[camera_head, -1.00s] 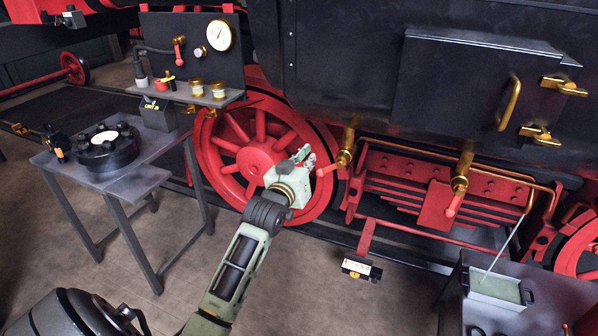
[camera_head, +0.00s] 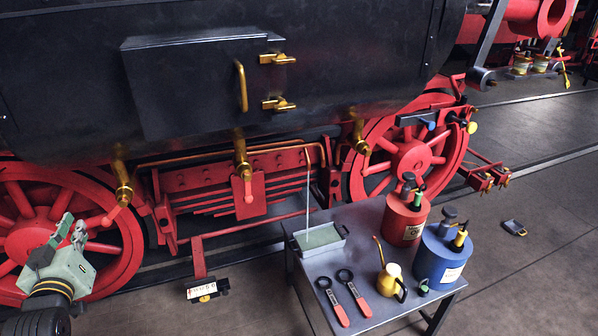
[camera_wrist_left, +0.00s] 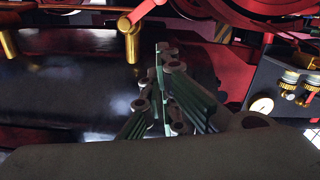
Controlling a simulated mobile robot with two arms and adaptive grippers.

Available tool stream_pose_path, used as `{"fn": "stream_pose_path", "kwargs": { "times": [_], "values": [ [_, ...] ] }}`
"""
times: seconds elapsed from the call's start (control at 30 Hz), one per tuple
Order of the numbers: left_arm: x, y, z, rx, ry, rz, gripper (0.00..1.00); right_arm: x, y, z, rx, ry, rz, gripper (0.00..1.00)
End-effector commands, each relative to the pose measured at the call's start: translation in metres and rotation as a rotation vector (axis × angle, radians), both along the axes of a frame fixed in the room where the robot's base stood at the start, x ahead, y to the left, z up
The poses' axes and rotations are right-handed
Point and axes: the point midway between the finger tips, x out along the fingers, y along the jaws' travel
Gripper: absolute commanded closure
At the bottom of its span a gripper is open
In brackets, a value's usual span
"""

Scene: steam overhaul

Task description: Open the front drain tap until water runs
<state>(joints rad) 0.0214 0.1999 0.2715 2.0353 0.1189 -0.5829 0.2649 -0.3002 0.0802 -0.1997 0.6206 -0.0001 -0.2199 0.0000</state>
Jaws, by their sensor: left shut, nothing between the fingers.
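Three brass drain taps hang in a row under the black boiler side: a left tap (camera_head: 123,190), a middle tap (camera_head: 242,160) and a right tap (camera_head: 358,135). The left and middle ones show red handles angled or hanging downward; the right one's handle is hard to make out. My left gripper (camera_head: 74,232) is shut and empty, in front of the left red wheel, left of and apart from the left tap's handle. Its fingers (camera_wrist_left: 165,85) also show in the left wrist view, with a brass tap (camera_wrist_left: 132,40) beyond. My right gripper is out of view.
A grey table (camera_head: 345,220) at the lower middle holds a tray (camera_head: 320,240), two red-handled tools, a brass oil can (camera_head: 391,280), a red can (camera_head: 405,218) and a blue can (camera_head: 443,258).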

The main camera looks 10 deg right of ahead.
Motion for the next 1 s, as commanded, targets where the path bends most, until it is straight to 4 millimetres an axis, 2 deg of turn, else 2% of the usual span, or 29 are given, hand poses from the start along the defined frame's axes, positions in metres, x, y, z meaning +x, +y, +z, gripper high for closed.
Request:
{"fn": "stream_pose_path", "kwargs": {
  "times": [0.47, 0.57, 0.8, 0.9, 1.0],
  "values": [
    [0.001, -0.001, -0.004, 0.003, -0.007, -0.003, 1.00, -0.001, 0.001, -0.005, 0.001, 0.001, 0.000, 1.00],
    [0.006, -0.004, -0.017, 0.020, -0.050, -0.016, 1.00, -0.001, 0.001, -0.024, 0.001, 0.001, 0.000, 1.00],
    [0.017, -0.015, -0.054, 0.115, -0.302, -0.025, 1.00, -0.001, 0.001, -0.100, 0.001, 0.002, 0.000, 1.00],
    [0.015, -0.014, -0.063, 0.151, -0.407, 0.007, 1.00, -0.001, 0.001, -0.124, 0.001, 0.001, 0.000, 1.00],
    [0.011, -0.011, -0.069, 0.176, -0.481, 0.043, 1.00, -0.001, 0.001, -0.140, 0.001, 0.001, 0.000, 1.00]
  ]
}}
